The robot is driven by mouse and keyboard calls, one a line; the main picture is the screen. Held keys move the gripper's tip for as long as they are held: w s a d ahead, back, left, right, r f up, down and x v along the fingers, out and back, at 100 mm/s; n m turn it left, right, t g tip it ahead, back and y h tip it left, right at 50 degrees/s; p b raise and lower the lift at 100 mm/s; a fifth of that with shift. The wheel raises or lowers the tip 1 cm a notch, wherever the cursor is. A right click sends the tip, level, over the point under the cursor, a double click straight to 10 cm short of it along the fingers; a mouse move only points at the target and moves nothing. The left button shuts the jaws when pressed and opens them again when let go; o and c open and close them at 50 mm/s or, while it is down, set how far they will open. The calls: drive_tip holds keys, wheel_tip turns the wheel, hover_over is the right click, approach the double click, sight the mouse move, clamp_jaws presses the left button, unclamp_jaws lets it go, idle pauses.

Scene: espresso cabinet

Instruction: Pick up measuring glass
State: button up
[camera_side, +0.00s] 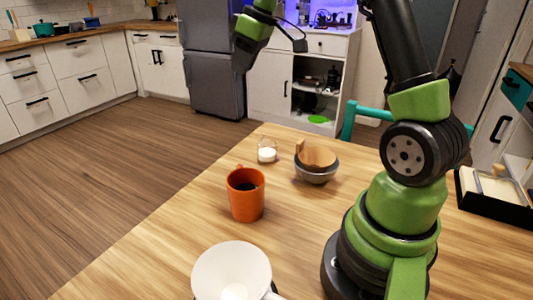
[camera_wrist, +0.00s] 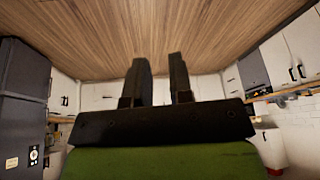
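The measuring glass is most likely the small clear glass (camera_side: 267,152) with white contents, upright near the far edge of the wooden table in the side view. It does not show in the wrist view. My gripper (camera_wrist: 158,60) shows in the wrist view with its two dark fingers apart and nothing between them.
A grey bowl (camera_side: 317,174) with a wooden piece stands right of the glass. An orange mug (camera_side: 245,198) with dark liquid is in front. A dark tray (camera_side: 503,210) lies at the right. The table's left part (camera_side: 160,240) is bare.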

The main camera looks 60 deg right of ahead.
drive_tip(key=w+d+f+n, duration=0.1)
drive_tip(key=d+f+n, duration=0.1)
drive_tip(key=d+f, duration=0.5)
drive_tip(key=n+y, duration=0.1)
drive_tip(key=n, duration=0.1)
approach(263, 136)
drive_tip(key=w, duration=0.1)
drive_tip(key=shift+g, duration=0.4)
drive_tip(key=shift+d+x, duration=0.15)
drive_tip(key=shift+x, duration=2.4)
drive_tip(key=shift+d+x, duration=0.1)
drive_tip(key=shift+x, duration=2.45)
clamp_jaws()
